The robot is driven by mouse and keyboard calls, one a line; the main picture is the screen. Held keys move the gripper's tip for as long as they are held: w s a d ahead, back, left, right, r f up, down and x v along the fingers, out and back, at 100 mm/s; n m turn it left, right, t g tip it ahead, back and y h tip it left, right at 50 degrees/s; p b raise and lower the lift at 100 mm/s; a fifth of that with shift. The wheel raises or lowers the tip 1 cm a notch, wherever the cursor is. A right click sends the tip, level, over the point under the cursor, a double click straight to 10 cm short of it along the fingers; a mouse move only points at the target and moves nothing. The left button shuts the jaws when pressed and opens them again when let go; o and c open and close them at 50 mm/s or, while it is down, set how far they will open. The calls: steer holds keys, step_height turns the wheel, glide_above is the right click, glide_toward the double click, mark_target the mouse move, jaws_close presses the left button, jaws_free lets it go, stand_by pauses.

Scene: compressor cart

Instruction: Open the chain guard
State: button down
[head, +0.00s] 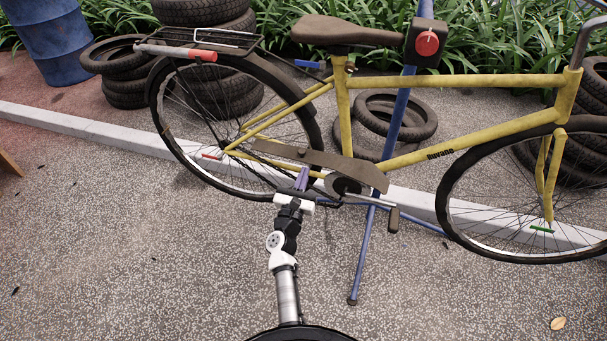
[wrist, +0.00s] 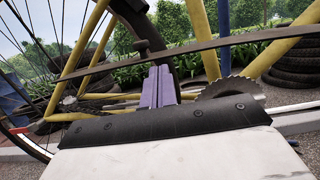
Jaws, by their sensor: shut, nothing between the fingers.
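The chain guard (head: 345,168) is a long brown plate on the yellow bicycle, above the chain and chainring. In the wrist view the guard (wrist: 225,40) shows nearly edge-on as a thin dark strip crossing the picture. A small dark knob (wrist: 141,45) stands at it. The toothed chainring (wrist: 228,88) shows below the strip. My gripper (head: 302,176) has purple fingers, shut and empty, just below the guard's lower edge in the head view. In the wrist view my gripper (wrist: 158,75) points up close under the strip; whether it touches cannot be told.
A blue repair stand (head: 362,250) holds the bicycle, one leg right of my arm. The pedal (head: 393,220) hangs right of my gripper. The rear wheel (head: 165,120) is to the left. A low kerb (head: 80,123) runs behind. The pavement in front is mostly clear.

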steer(key=shift+r+g+p, duration=0.4)
steer(key=shift+r+p, duration=0.05)
steer(key=shift+p, duration=0.45)
steer(key=shift+r+p, duration=0.25)
steer(key=shift+p, duration=0.35)
steer(key=shift+r+p, duration=1.4)
steer(key=shift+r, duration=0.4)
steer(key=shift+w+d+r+p, duration=0.15)
steer(key=shift+w+r, duration=0.1)
steer(key=shift+r, duration=0.3)
steer(key=shift+w+r+p, duration=0.15)
steer(key=shift+w+r, duration=0.1)
steer(key=shift+r, duration=0.3)
